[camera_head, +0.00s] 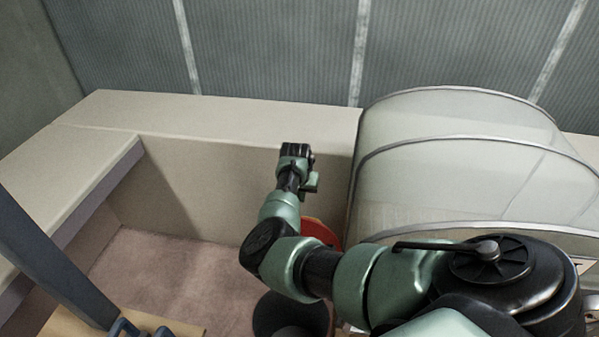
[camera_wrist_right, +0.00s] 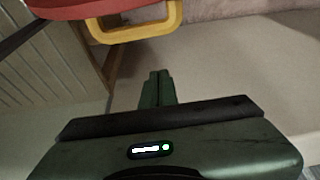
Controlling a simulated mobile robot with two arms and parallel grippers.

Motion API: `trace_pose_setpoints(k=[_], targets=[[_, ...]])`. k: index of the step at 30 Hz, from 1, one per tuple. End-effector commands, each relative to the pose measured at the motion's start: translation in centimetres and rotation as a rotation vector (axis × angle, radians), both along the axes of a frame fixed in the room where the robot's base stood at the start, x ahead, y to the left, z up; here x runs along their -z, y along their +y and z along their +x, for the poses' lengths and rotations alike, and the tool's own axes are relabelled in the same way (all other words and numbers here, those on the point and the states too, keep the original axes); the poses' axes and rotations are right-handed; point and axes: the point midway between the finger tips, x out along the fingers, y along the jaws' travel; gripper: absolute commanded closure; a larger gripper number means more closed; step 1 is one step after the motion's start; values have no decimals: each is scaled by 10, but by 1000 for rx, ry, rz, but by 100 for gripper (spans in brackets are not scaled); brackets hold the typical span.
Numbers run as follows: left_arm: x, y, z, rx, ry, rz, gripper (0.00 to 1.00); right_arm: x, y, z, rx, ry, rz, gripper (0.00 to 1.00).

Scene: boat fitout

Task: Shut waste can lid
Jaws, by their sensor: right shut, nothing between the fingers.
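The waste can's red lid (camera_head: 318,230) shows partly behind my right forearm in the head view and looks raised. Below it is a dark round shape (camera_head: 285,312), which seems to be the can's open top; my arm hides part of it. In the right wrist view the red part (camera_wrist_right: 90,8) with a yellow handle (camera_wrist_right: 135,33) is at the top edge. My right gripper (camera_head: 297,149) is shut and empty, beyond the lid near the beige bench wall. Its closed fingers (camera_wrist_right: 157,84) point towards the handle, apart from it. My left gripper is not in view.
A beige bench (camera_head: 220,118) runs along the back and left. A large pale curved casing (camera_head: 450,180) stands close on the right of my right arm. The pinkish floor (camera_head: 165,270) is clear at left. A dark bar (camera_head: 50,255) crosses the lower left.

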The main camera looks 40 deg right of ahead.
Motion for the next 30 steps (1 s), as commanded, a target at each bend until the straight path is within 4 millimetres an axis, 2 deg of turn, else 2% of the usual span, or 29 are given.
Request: trace_pose_setpoints(k=[3,8,10,18,30], targets=[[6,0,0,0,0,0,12,21,-6,4,0,-1,1,100],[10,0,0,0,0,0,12,40,-10,8,-1,-1,1,100],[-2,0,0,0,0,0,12,33,1,2,-1,-2,2,100],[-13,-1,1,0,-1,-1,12,35,20,-15,-1,-1,1,100],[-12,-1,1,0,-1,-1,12,36,22,-17,-1,-1,0,100]])
